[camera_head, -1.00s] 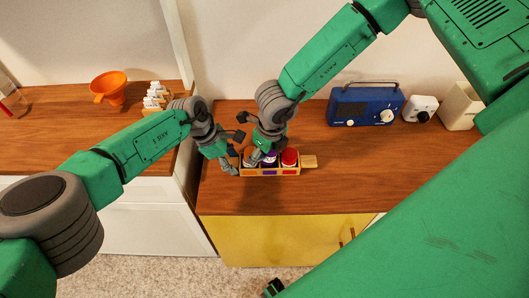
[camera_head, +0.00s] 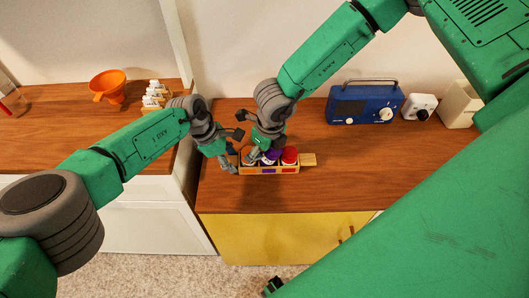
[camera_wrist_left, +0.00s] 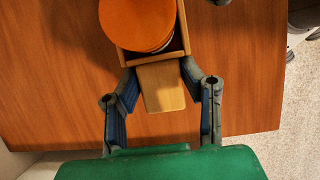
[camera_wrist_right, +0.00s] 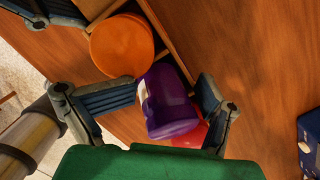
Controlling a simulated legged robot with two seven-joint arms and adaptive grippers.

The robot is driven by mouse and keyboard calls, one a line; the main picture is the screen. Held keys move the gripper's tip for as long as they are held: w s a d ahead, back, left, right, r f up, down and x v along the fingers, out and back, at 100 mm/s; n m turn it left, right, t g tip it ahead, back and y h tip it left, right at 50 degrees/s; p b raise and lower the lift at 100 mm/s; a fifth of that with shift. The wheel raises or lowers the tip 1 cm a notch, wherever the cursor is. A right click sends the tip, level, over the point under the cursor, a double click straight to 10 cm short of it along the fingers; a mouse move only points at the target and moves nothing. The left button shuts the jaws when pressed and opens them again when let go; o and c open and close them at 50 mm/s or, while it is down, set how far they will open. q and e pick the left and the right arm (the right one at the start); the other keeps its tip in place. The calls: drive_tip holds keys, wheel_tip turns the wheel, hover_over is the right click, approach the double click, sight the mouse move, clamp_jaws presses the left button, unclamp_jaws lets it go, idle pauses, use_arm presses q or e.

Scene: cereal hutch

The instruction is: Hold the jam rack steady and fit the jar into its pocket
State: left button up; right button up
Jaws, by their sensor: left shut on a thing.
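The wooden jam rack (camera_head: 285,170) stands on the counter with a handle at each end. An orange-lidded jar (camera_wrist_right: 122,45) sits at its left end and a red-lidded jar (camera_head: 289,156) at its right. A purple jar (camera_wrist_right: 169,103) with a white label is between them, tilted, over the middle part; its base is hidden. My left gripper (camera_wrist_left: 163,88) is shut on the rack's left handle (camera_wrist_left: 161,86). My right gripper (camera_wrist_right: 170,90) has its fingers spread on either side of the purple jar, with a small gap at the right finger.
A blue radio (camera_head: 365,104), a small white device (camera_head: 419,107) and a cream box (camera_head: 460,105) stand at the back right. An orange funnel (camera_head: 108,86) and a rack of small white bottles (camera_head: 154,94) are on the left counter. The counter right of the rack is clear.

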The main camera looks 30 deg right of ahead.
use_arm(q)
drive_tip(key=shift+s+f, duration=0.1)
drive_tip(key=shift+f, duration=0.05)
use_arm(e)
drive_tip(key=shift+o, duration=0.8)
drive_tip(key=r, duration=0.4)
drive_tip(key=s+r, duration=0.1)
drive_tip(key=r, duration=0.6)
drive_tip(key=shift+s+d+r, duration=0.25)
drive_tip(key=shift+d+r, duration=0.05)
drive_tip(key=shift+r, duration=0.1)
use_arm(q)
drive_tip(key=shift+f, duration=0.1)
use_arm(e)
clamp_jaws()
use_arm(q)
drive_tip(key=shift+a, duration=0.15)
use_arm(e)
drive_tip(key=shift+d+f, duration=0.1)
drive_tip(key=shift+f, duration=0.05)
use_arm(q)
drive_tip(key=shift+w, duration=0.2)
use_arm(e)
drive_tip(key=shift+d+f, duration=0.4)
drive_tip(key=shift+f, duration=0.4)
